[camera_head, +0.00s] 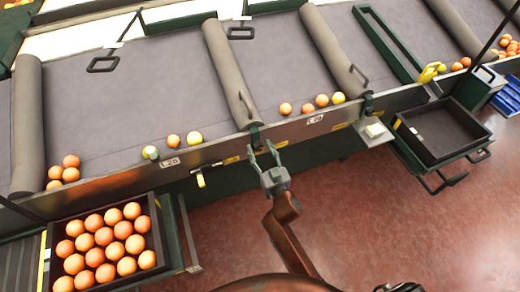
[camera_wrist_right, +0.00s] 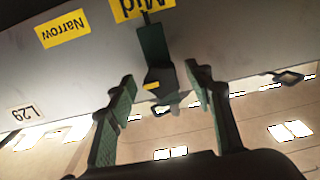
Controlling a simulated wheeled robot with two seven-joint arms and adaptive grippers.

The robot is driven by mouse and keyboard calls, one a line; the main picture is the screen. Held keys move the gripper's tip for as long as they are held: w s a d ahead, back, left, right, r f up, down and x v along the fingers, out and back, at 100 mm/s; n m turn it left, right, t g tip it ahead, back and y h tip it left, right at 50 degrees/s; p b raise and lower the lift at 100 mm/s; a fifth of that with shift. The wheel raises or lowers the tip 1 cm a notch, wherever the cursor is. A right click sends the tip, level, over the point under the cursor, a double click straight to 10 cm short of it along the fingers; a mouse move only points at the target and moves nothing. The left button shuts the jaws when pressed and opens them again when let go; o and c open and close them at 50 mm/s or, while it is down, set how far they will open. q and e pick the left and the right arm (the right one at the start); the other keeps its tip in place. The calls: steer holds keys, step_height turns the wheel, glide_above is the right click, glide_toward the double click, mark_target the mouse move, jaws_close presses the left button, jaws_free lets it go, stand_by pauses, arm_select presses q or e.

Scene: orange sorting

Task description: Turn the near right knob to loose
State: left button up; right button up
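A dark green knob (camera_head: 255,134) sits on the front rail at the end of a grey roller. In the right wrist view the knob (camera_wrist_right: 152,45) is a dark upright bar with a block and a small yellow mark below it. Yellow labels reading Narrow (camera_wrist_right: 62,28) and Mid (camera_wrist_right: 140,7) show upside down beside it; no Loose label can be read. My right gripper (camera_head: 264,151) is open just in front of the rail, its fingers pointing at the knob. In the wrist view the knob appears between the fingers, with gaps on both sides. My left gripper is out of view.
A crate of oranges (camera_head: 158,232) stands at the lower left. An empty dark tray (camera_head: 480,146) hangs at the right. Several oranges lie along the sloped belt (camera_head: 165,80) behind the rail. The red floor (camera_head: 350,225) in front is clear.

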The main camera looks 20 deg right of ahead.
steer(key=c, duration=1.1)
